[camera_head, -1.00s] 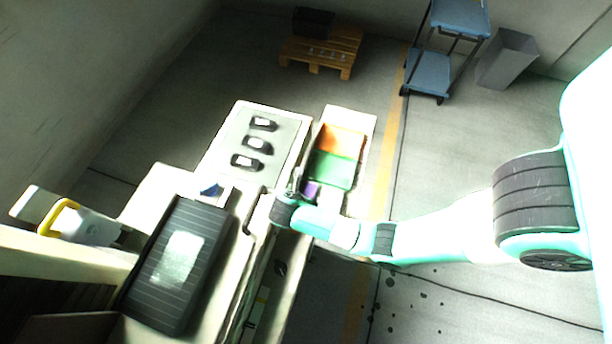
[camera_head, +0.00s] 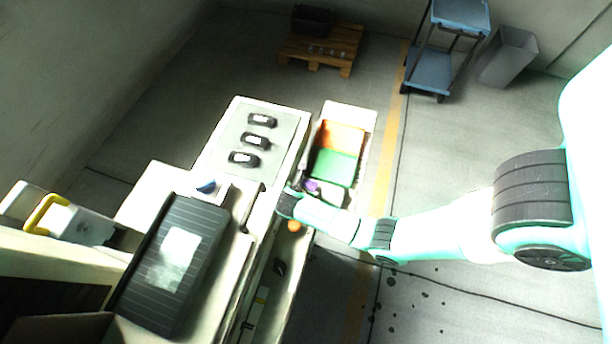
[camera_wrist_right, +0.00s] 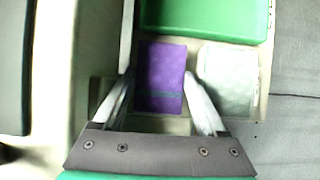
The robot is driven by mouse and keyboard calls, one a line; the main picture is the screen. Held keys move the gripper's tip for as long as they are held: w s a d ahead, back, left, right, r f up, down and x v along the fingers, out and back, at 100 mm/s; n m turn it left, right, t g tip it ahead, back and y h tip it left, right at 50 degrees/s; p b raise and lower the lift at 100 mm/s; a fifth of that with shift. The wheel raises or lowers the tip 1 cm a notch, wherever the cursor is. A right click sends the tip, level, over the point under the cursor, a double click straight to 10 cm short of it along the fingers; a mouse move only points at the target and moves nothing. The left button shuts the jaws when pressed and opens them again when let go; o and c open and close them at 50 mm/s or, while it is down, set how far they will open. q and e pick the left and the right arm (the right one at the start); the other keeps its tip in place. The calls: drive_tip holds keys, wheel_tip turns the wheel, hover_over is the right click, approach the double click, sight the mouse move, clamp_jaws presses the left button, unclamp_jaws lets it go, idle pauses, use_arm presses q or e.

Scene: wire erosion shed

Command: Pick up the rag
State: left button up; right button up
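My right gripper (camera_wrist_right: 159,78) is open, its two fingers pointing at a flat purple piece (camera_wrist_right: 161,90) with a dark mark on it. In the wrist view the purple piece shows between the fingers, with no clear contact. A pale, soft-looking square (camera_wrist_right: 228,80), possibly the rag, lies just right of it, beyond the right finger. In the head view the purple piece (camera_head: 312,187) is partly hidden by my right gripper (camera_head: 297,190). I cannot tell for certain which piece is the rag. My left gripper is not in view.
A green bin (camera_head: 335,167) and an orange bin (camera_head: 342,137) sit beyond the purple piece. A raised panel (camera_head: 229,142) with several dark items stands left of them. A dark ribbed case (camera_head: 157,290) is nearer. Open floor lies to the right.

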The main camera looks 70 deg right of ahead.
drive_tip(key=c, duration=0.8)
drive_tip(key=r, duration=0.1)
drive_tip(key=r+p, duration=0.1)
drive_tip(key=r, duration=0.1)
drive_tip(key=r+p, duration=0.1)
drive_tip(key=shift+s+a+r, duration=0.1)
drive_tip(key=shift+s+r, duration=0.2)
drive_tip(key=shift+s, duration=0.05)
drive_tip(key=s+a+r+p, duration=0.1)
drive_tip(key=s+r, duration=0.1)
drive_tip(key=s, duration=0.2)
drive_tip(key=s+a+r+p, duration=0.2)
drive_tip(key=s+r, duration=0.1)
drive_tip(key=s, duration=0.1)
drive_tip(key=s+a+r+p, duration=0.1)
drive_tip(key=s+r, duration=0.2)
drive_tip(key=s, duration=0.1)
drive_tip(key=shift+s+a+r+p, duration=0.2)
drive_tip(key=shift+s+a+p, duration=0.05)
drive_tip(key=shift+p, duration=0.05)
